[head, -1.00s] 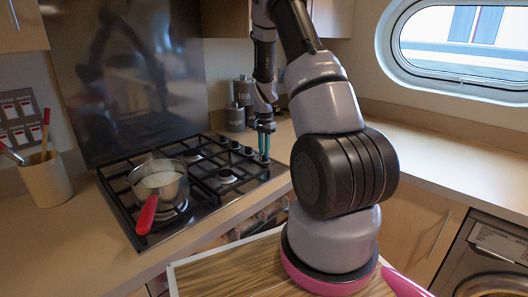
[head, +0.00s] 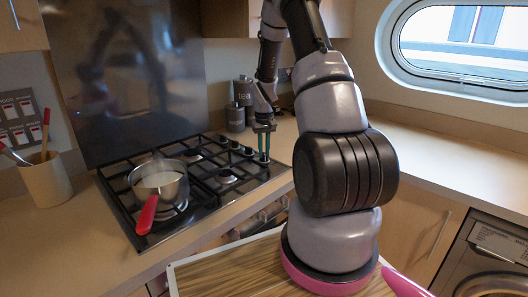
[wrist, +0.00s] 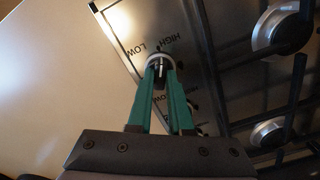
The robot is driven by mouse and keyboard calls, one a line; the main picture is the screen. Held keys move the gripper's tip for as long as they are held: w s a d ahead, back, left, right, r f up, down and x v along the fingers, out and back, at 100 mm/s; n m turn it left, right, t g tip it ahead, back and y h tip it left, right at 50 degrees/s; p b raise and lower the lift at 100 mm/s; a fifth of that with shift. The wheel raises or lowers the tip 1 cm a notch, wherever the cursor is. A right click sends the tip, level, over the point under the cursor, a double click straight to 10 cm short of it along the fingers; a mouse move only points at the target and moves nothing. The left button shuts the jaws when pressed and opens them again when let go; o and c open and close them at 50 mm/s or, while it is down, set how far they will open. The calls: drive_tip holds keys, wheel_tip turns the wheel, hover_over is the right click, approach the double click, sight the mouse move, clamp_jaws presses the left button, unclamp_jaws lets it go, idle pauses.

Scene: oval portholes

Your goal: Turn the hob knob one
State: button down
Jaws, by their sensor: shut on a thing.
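The black hob (head: 215,205) is set in the worktop, with a row of small dark knobs (head: 236,146) along its right side. My gripper (head: 264,158) points down at the front end of that row, its green fingers upright. In the wrist view the two green fingers (wrist: 161,72) close on a round, pale-rimmed knob (wrist: 160,58), one on each side. Printed HIGH and LOW marks show beside it. The fingers hide part of the knob, and its pointer direction is hard to read.
A saucepan (head: 160,180) with pale contents stands on the front left burner, its red handle (head: 147,214) toward me. Dark canisters (head: 240,100) stand behind the knobs. A utensil pot (head: 46,180) is at left. The worktop (head: 440,155) at right is clear.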

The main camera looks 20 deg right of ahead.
sight(264, 154)
drive_tip(key=shift+n, duration=0.9)
drive_tip(key=c, duration=0.8)
unclamp_jaws()
drive_tip(key=shift+r, duration=0.1)
wheel_tip(264, 154, up, 11)
drive_tip(key=shift+f, duration=0.2)
drive_tip(key=shift+c, duration=0.4)
